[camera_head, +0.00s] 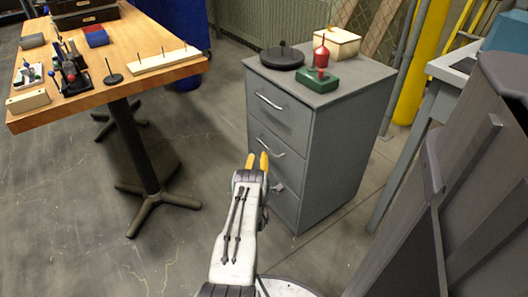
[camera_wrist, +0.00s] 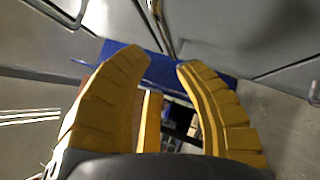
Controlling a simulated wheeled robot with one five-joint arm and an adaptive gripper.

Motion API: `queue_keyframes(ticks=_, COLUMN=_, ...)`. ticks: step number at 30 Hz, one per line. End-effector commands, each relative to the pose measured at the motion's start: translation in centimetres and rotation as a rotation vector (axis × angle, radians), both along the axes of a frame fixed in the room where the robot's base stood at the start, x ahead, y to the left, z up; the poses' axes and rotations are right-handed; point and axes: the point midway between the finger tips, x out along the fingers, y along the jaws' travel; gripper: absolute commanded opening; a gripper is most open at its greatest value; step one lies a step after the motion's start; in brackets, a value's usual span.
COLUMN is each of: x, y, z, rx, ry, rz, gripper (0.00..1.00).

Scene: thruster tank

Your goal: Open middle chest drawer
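The grey chest (camera_head: 340,125) has three stacked drawers on its front, each with a silver handle. The middle drawer's front (camera_head: 262,133) looks flush with the others. Its handle (camera_head: 270,147) is just above and right of my gripper (camera_head: 257,161) in the head view. My gripper's yellow fingers are apart and empty. In the wrist view a handle (camera_wrist: 160,24) lies just past the gap between my fingertips (camera_wrist: 165,62), roughly in line with it; I take it as the middle one. I cannot tell whether a finger touches it.
On the chest top stand a dark round disc (camera_head: 282,58), a green block with a red knob (camera_head: 318,78) and a wooden box (camera_head: 331,42). A wooden worktable (camera_head: 165,75) with tools stands left. Grey furniture (camera_head: 470,200) is close at right. Floor left of my arm is clear.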

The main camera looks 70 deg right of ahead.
Motion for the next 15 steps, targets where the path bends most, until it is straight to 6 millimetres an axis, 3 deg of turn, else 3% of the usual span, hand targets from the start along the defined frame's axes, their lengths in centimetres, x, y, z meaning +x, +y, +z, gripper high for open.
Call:
queue_keyframes(ticks=5, x=-1.3, y=0.3, z=-1.1, rx=-0.033, ry=0.019, rz=-0.031, gripper=0.31)
queue_keyframes(ticks=15, x=-0.7, y=-2.1, z=-0.4, rx=-0.037, ry=0.020, rz=-0.031, gripper=0.31)
